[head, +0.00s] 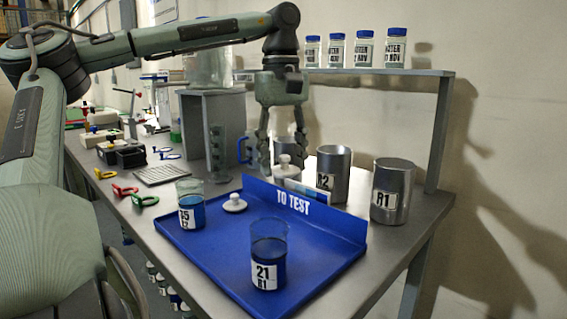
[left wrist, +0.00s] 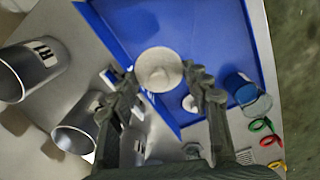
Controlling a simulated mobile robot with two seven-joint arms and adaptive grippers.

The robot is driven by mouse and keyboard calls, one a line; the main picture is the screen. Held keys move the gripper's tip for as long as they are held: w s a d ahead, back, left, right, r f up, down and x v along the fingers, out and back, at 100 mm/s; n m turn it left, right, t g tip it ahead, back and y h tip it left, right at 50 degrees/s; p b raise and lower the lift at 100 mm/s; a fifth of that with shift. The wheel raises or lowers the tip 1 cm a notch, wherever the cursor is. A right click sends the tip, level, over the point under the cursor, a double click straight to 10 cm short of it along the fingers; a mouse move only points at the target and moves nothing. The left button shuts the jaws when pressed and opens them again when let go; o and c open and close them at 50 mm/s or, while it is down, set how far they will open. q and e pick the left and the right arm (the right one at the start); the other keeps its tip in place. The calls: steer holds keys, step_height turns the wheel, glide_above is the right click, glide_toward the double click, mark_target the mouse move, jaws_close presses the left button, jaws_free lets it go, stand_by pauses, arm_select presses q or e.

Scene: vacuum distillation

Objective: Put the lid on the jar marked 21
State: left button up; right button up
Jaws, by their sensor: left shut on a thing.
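The jar marked 21 (head: 268,262) stands upright near the front of the blue tray (head: 190,251), with dark blue contents and an open top. My left gripper (head: 284,158) is shut on a white knobbed lid (head: 287,167), held above the tray's back wall, behind and apart from the jar. In the left wrist view the held lid (left wrist: 158,70) sits between the fingertips of my left gripper (left wrist: 163,80). The jar marked 21 does not show there. My right gripper is not in view.
Another blue-filled jar (head: 190,207) and a second white lid (head: 235,203) are on the tray's left side. Metal canisters, R1 (head: 391,192) and one beside it (head: 334,174), stand behind the tray. A shelf (head: 420,72) holds several blue-capped bottles.

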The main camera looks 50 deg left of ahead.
arm_select(q)
steer(key=s+d+r+n, duration=0.3)
steer(key=s+d+n, duration=0.5)
steer(key=s, duration=0.2)
steer(key=shift+n, duration=0.6)
steer(key=f+b, duration=0.3)
steer(key=d+f+b, duration=0.1)
steer(key=f+b, duration=0.1)
steer(key=shift+s+f, duration=0.2)
steer(key=shift+s, duration=0.05)
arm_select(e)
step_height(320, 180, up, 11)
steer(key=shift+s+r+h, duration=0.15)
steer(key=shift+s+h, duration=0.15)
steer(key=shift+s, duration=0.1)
arm_select(q)
steer(key=shift+p, duration=0.4)
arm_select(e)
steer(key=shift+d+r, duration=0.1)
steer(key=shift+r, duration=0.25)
arm_select(q)
steer(key=shift+f, duration=0.5)
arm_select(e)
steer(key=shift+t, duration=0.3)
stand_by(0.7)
